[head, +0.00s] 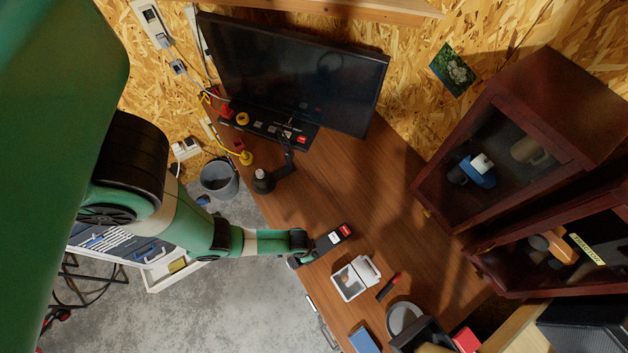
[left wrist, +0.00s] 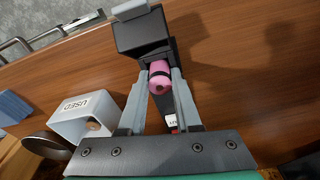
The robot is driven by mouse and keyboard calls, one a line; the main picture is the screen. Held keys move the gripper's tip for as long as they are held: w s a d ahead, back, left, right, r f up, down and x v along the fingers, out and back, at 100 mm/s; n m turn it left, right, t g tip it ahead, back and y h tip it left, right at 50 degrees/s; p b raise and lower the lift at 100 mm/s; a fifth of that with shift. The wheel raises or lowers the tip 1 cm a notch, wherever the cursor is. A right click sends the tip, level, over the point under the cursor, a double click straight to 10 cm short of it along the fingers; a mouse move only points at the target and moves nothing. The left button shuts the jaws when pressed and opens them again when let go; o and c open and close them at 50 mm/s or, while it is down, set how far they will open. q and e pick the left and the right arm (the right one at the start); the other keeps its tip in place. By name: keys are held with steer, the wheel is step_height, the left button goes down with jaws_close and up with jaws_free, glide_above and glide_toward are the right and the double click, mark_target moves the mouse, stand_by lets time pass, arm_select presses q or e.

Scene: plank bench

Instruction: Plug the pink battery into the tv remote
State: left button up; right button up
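The pink battery (left wrist: 158,86) shows in the left wrist view between the fingers of my left gripper (left wrist: 160,76), which is shut on its sides. Its rounded end faces the camera. It is over or against a long black object (left wrist: 142,35), apparently the tv remote, with a grey piece at its far end. I cannot tell how far the battery is inside it. In the head view a dark object with a red and white label (head: 345,230) lies beside the end of my left arm. The battery is hidden there. My right gripper is not in view.
A white box (head: 349,284) marked USED in the wrist view stands close by. A red-and-black item (head: 388,287), a grey bowl (head: 403,318) and a blue block (head: 363,340) are beyond it. The television (head: 290,72) stands at the back. The bench's middle is clear.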

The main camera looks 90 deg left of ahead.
arm_select(q)
steer(key=o, duration=0.3)
steer(key=r+p, duration=0.3)
steer(key=s+r+p, duration=0.1)
steer(key=r+p, duration=0.2)
steer(key=r, duration=0.1)
steer(key=r+p, duration=0.4)
steer(key=shift+s+d+r, duration=0.2)
steer(key=shift+r, duration=0.05)
stand_by(0.4)
